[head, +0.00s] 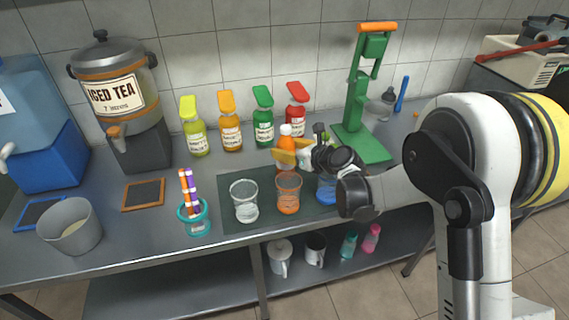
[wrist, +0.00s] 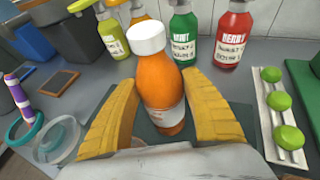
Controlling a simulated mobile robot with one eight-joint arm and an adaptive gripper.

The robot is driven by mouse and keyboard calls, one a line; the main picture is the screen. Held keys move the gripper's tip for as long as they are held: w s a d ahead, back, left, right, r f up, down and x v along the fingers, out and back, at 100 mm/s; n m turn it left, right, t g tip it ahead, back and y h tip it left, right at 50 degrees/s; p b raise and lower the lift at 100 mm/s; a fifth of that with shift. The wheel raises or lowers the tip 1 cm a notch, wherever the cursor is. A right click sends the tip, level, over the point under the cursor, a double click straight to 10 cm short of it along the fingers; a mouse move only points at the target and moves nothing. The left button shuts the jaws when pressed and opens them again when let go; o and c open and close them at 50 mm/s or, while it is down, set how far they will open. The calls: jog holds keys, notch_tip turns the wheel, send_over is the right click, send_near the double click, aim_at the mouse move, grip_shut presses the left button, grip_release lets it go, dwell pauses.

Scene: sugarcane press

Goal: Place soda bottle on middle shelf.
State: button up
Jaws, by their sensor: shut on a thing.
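The soda bottle (wrist: 158,90) is orange with a white cap and a pale label. It stands about upright between the yellow fingers of my gripper (wrist: 162,112), which is shut on it. In the head view the bottle (head: 286,145) shows above the dark mat, partly hidden by my gripper (head: 292,155). Whether it touches the mat is unclear. The middle shelf (head: 180,285) is the grey level under the counter top. Two mugs (head: 279,257), a teal bottle (head: 348,245) and a pink bottle (head: 371,238) stand on it.
Clear, orange (head: 288,193) and blue cups stand on the dark mat (head: 225,185). Several syrup bottles (head: 230,120) line the back. A green press (head: 365,100) stands right of them, an iced tea dispenser (head: 115,90) at left. The shelf's left part looks bare.

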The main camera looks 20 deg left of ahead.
jog(key=shift+f+b, duration=0.6)
jog(key=shift+f, duration=1.05)
jog(key=shift+f, duration=0.15)
jog(key=o, duration=1.4)
jog(key=shift+r, duration=0.3)
jog(key=p+v, duration=0.3)
jog(key=v, duration=0.9)
jog(key=shift+f, duration=0.1)
